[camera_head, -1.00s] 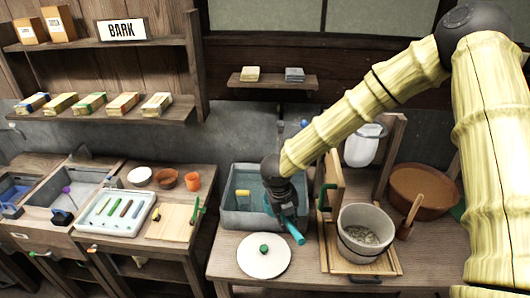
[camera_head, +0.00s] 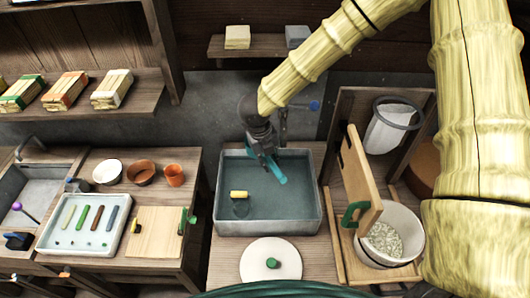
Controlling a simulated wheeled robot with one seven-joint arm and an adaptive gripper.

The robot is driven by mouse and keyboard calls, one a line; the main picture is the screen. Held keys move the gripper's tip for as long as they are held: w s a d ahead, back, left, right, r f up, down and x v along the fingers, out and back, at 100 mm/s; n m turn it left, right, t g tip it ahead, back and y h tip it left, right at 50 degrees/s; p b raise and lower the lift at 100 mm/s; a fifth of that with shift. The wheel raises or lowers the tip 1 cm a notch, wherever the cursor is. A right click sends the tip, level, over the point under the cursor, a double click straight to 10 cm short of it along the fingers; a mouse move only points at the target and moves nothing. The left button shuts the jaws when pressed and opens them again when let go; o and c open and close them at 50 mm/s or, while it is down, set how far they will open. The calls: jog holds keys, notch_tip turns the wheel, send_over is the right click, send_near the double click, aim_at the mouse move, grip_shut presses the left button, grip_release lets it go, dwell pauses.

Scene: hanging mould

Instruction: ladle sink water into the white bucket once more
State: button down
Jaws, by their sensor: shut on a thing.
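The grey sink (camera_head: 230,227) stands in the middle of the view and holds dark water. My gripper (camera_head: 268,158) is over the sink's back part, shut on a teal-handled tool (camera_head: 277,174). The tool's bowl cannot be made out, so I cannot confirm it is the ladle. A yellow piece (camera_head: 239,194) with a dark round shape below it shows in the sink's left part. The white bucket (camera_head: 404,217) stands to the right on a wooden tray, with pale grainy stuff inside. A wooden board with a green handle (camera_head: 359,180) stands upright and hides part of the bucket.
A white lid with a green knob (camera_head: 262,262) lies in front of the sink. A white bag in a dark ring (camera_head: 388,130) hangs behind the bucket. A left-hand table bears a tool tray (camera_head: 50,237), cutting board (camera_head: 148,246) and small bowls. A green curved edge crosses the bottom.

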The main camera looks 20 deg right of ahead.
jog(key=shift+s+f+b, duration=0.35)
jog(key=shift+s+b, duration=0.1)
jog(key=shift+s, duration=0.45)
jog(key=shift+w+f+b, duration=0.15)
jog(key=shift+f+b, duration=1.5)
jog(key=shift+f, duration=1)
jog(key=shift+w+f+b, duration=0.2)
jog(key=shift+f+b, duration=1.4)
jog(key=shift+f, duration=1)
jog(key=shift+w+f+b, duration=0.15)
jog(key=shift+f+b, duration=1.5)
jog(key=shift+f, duration=1)
jog(key=shift+r, duration=0.3)
jog(key=shift+r+p, duration=0.3)
jog(key=shift+p, duration=0.15)
jog(key=shift+r, duration=0.1)
